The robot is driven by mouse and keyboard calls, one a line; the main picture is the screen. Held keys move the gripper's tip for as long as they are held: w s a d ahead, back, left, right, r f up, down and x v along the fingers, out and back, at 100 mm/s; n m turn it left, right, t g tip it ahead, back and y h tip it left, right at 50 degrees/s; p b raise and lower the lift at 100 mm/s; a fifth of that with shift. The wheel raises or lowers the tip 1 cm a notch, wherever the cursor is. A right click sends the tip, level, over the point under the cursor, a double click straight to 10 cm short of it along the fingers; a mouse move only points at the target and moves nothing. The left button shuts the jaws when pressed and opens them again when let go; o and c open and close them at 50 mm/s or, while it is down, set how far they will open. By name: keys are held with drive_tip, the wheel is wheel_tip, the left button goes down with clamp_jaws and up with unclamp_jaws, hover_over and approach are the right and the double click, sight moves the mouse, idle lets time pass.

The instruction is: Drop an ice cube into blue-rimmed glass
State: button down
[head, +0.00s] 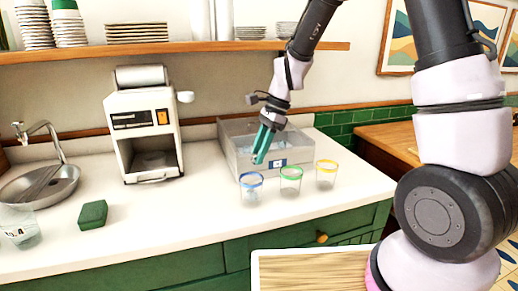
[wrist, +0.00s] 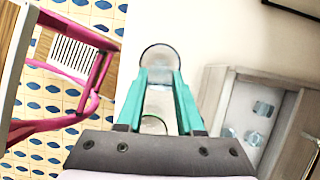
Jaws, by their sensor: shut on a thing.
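The blue-rimmed glass (head: 251,190) stands on the white counter in front of the clear ice bin (head: 238,160). My gripper (head: 260,157) points down above and slightly behind this glass in the head view, apart from it. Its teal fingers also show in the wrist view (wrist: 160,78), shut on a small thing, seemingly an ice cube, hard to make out. Beyond the fingertips in the wrist view is a round glass rim (wrist: 160,48), probably the blue-rimmed glass. Loose ice cubes (wrist: 263,108) lie in the bin.
A green-rimmed glass (head: 291,182) and a yellow-rimmed glass (head: 327,174) stand to the right of the blue one. A white machine (head: 143,130), a green sponge (head: 93,213) and a sink (head: 40,187) are to the left.

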drive_tip(key=shift+c, duration=2.3)
unclamp_jaws()
drive_tip(key=v, duration=1.1)
drive_tip(key=shift+f, duration=0.1)
drive_tip(key=s+d+r+n+t+h, duration=0.1)
drive_tip(key=s+d+r+n+t, duration=0.3)
drive_tip(key=d, duration=0.5)
drive_tip(key=s+d+r+n+t+h, duration=0.1)
drive_tip(key=s+d+r+n+t, duration=0.3)
drive_tip(key=s+d+r, duration=0.5)
drive_tip(key=shift+s+r+n+t, duration=0.3)
drive_tip(key=shift+s+n+t, duration=0.15)
drive_tip(key=shift+n, duration=0.45)
